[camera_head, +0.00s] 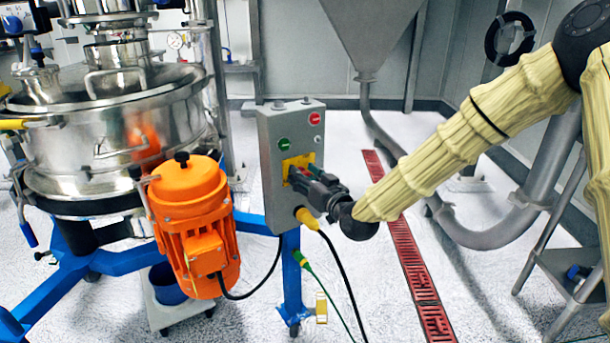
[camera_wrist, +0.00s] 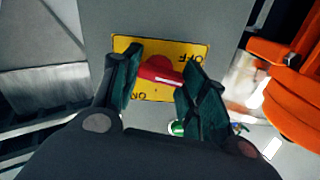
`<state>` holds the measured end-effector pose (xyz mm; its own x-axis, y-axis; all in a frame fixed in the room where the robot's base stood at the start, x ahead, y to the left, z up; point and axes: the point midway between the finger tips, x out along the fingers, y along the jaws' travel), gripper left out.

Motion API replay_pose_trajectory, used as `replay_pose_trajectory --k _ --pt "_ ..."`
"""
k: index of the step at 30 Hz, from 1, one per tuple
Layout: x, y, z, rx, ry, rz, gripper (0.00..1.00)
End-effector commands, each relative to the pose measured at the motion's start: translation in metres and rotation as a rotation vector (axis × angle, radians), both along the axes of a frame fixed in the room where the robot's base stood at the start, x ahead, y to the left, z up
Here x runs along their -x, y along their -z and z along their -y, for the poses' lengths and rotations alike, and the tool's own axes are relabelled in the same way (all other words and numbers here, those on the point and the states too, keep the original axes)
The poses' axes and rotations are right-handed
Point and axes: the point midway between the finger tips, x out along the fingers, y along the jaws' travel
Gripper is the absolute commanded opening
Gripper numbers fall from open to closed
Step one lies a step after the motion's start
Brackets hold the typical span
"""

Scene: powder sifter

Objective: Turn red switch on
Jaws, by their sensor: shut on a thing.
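The red switch (camera_wrist: 160,70) is a rotary handle on a yellow plate (camera_wrist: 128,44) marked OFF and ON, seen in the wrist view. The plate (camera_head: 312,158) sits on the front of a grey control box (camera_head: 272,165) in the head view. My gripper (camera_wrist: 158,82) has its two dark green fingers on either side of the red handle and is shut on it. The handle lies crosswise between the fingers, slightly tilted in the wrist view. In the head view my gripper (camera_head: 302,176) is at the plate and hides most of the switch.
A green button (camera_head: 284,143) and a red button (camera_head: 314,118) sit above the plate. An orange motor (camera_head: 190,215) and a steel sifter (camera_head: 110,120) stand left of the box. Black and green cables hang below it. A red floor grate (camera_head: 415,275) lies to the right.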

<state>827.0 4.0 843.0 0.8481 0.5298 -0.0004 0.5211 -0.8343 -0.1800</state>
Motion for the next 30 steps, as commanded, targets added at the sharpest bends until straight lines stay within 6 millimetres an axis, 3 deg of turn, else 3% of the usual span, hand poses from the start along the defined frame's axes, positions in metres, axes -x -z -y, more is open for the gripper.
replay_pose_trajectory --k 30 --pt "-0.0023 0.0018 0.0049 -0.812 0.004 -0.507 0.19"
